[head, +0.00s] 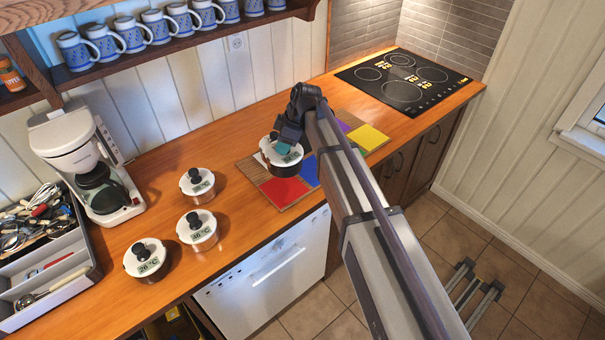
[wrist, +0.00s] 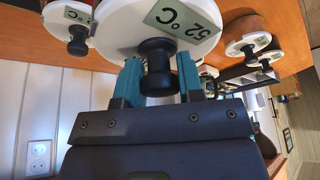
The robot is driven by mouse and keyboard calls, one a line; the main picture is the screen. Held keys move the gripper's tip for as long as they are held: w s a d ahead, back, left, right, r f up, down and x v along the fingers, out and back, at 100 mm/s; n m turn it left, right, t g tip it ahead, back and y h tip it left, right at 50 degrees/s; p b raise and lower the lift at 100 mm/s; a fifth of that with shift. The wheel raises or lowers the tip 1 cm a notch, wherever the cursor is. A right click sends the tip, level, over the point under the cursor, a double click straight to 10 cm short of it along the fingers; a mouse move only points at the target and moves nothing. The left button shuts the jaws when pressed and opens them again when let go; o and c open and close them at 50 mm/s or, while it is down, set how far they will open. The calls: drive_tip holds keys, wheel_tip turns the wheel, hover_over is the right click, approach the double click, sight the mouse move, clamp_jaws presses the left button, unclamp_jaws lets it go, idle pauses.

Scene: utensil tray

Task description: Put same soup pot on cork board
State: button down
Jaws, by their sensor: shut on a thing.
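My gripper (head: 283,147) is shut on the black knob of a white-lidded soup pot (head: 284,160). The wrist view shows the teal fingers (wrist: 158,80) on both sides of the knob, and a 52°C label on the lid (wrist: 125,35). The pot is upright over the left back part of the cork board (head: 294,202); I cannot tell whether it touches. The board carries coloured squares: red (head: 283,191), blue (head: 309,171), yellow (head: 369,138), with green and purple partly hidden by my arm. Three similar pots stand left: front (head: 146,262), middle (head: 197,232), back (head: 197,186).
A coffee maker (head: 80,155) and a grey utensil tray (head: 75,270) stand at the left. A black cooktop (head: 402,80) is at the far right end. A shelf of blue mugs (head: 160,25) hangs above. The counter between pots and board is clear.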

sight(281, 160)
drive_tip(key=shift+w, duration=0.1)
drive_tip(key=f+b, duration=0.1)
drive_tip(key=s+a+f+b, duration=0.1)
drive_tip(key=b, duration=0.1)
drive_tip(key=shift+a+f, duration=0.1)
drive_tip(key=shift+f, duration=0.15)
wheel_tip(281, 160, down, 4)
drive_tip(key=b, duration=0.3)
drive_tip(key=shift+w+f+b, duration=0.1)
drive_tip(key=shift+b, duration=0.3)
wheel_tip(281, 160, down, 4)
drive_tip(key=b, duration=0.3)
drive_tip(key=shift+b, duration=0.4)
drive_tip(key=shift+r+p, duration=0.3)
drive_tip(key=shift+r, duration=0.15)
drive_tip(key=shift+f, duration=0.25)
drive_tip(key=c, duration=0.8)
unclamp_jaws()
drive_tip(key=shift+r, duration=0.1)
drive_tip(key=shift+o, duration=0.2)
